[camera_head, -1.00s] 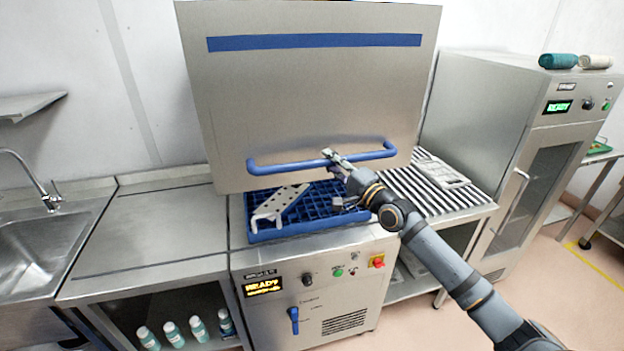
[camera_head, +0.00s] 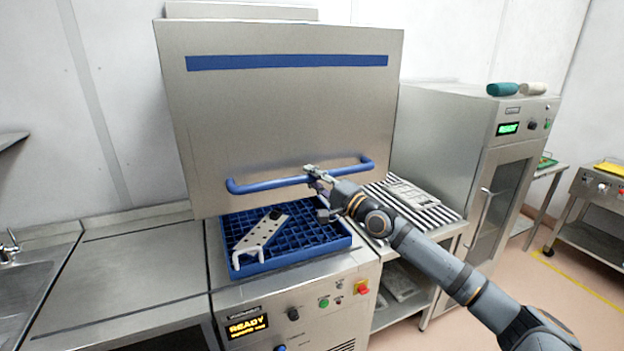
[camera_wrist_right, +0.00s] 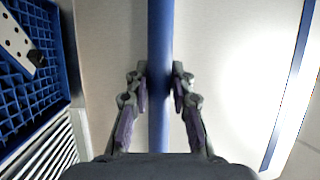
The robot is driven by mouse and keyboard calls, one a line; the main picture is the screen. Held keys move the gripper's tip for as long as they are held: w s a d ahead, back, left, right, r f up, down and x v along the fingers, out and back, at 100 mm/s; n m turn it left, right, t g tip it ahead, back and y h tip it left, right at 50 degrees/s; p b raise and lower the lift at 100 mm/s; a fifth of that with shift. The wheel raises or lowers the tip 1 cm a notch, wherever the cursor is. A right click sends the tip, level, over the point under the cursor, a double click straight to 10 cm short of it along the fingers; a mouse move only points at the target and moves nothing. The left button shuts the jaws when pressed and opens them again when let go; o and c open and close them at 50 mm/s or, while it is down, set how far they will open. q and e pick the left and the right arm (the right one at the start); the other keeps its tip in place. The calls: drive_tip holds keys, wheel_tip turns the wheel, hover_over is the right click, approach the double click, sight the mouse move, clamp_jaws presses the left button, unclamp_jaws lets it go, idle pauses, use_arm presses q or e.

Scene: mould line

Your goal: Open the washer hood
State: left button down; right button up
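The washer hood (camera_head: 285,110) is a big steel panel with a blue stripe. It stands raised, and a gap beneath it shows the blue basket (camera_head: 290,254). The blue hood handle (camera_head: 262,186) runs across its lower front. My right gripper (camera_head: 316,174) is at the handle, right of its middle. In the right wrist view the handle (camera_wrist_right: 160,40) passes between the fingers (camera_wrist_right: 161,88), which close on it from both sides. The washer body (camera_head: 290,310) has a lit READY display (camera_head: 247,325). My left gripper is not in view.
A white perforated part (camera_head: 262,235) lies in the basket. A striped drain table (camera_head: 425,205) is to the right, beside a steel cabinet (camera_head: 450,140) with two rolls on top. A bare steel counter (camera_head: 125,265) and a sink (camera_head: 35,275) are to the left.

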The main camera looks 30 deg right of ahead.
sight(313, 140)
drive_tip(key=o, duration=0.4)
drive_tip(key=shift+s, duration=0.1)
drive_tip(key=shift+c, duration=0.2)
drive_tip(key=shift+r, duration=0.1)
wheel_tip(313, 140, up, 9)
drive_tip(key=shift+r, duration=0.55)
drive_tip(key=shift+f, duration=0.1)
